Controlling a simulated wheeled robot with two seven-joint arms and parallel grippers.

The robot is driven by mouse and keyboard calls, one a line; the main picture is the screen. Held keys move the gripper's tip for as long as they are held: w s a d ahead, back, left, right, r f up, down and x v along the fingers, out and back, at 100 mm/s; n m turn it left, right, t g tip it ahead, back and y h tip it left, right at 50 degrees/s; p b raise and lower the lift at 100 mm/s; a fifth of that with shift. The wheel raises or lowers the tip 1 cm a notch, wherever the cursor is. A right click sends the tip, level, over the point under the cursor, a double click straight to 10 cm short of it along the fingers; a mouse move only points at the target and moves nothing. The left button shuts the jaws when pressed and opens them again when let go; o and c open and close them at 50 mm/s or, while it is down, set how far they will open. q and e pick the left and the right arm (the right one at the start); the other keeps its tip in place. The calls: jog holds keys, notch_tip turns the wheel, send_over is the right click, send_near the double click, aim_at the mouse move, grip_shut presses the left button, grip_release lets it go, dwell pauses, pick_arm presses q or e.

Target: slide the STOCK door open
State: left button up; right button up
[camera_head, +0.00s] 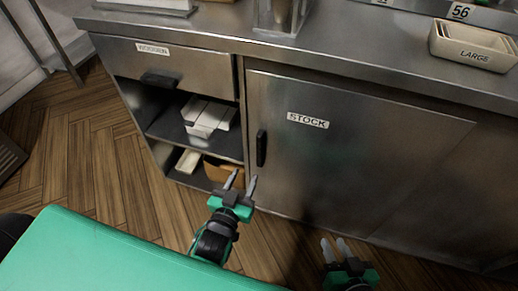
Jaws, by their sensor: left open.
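The STOCK door (356,160) is a flat steel panel in the counter's front, with a white STOCK label (307,120). It looks shut. Its black upright handle (261,148) sits near the door's left edge. My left gripper (241,183) is open and empty, below and a little left of the handle in the picture, apart from it. My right gripper (338,246) is low in the view, below the door in the picture, with its two fingers slightly apart and nothing seen between them.
Left of the door are open shelves holding white boxes (207,117) and a brown box (219,170), under a WOODEN drawer (170,66). A LARGE container (472,46) stands on the counter (350,40). The wooden floor (95,165) at left is mostly clear.

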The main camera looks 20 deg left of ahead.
pick_arm(q)
send_near(259, 145)
jog(key=w, duration=0.4)
jog(key=w+b, duration=0.1)
jog(key=w, duration=0.3)
jog(key=shift+w+d+f+b, duration=0.1)
jog(key=shift+w+f+b, duration=0.1)
jog(key=shift+b, duration=0.1)
jog(key=shift+w+r, duration=0.1)
jog(key=shift+w, duration=0.5)
pick_arm(e)
jog(key=shift+w+a+r+t+y, duration=0.15)
jog(key=shift+w+r+t, duration=0.2)
jog(key=shift+r+t, duration=0.25)
jog(key=shift+w+a+r+t+y, duration=0.2)
jog(key=shift+w+r+t, duration=0.1)
jog(key=shift+r+t, duration=0.25)
jog(key=shift+w+a+r+t+y, duration=0.15)
jog(key=shift+w+r+t, duration=0.2)
jog(key=shift+r+t, duration=0.25)
pick_arm(q)
grip_shut()
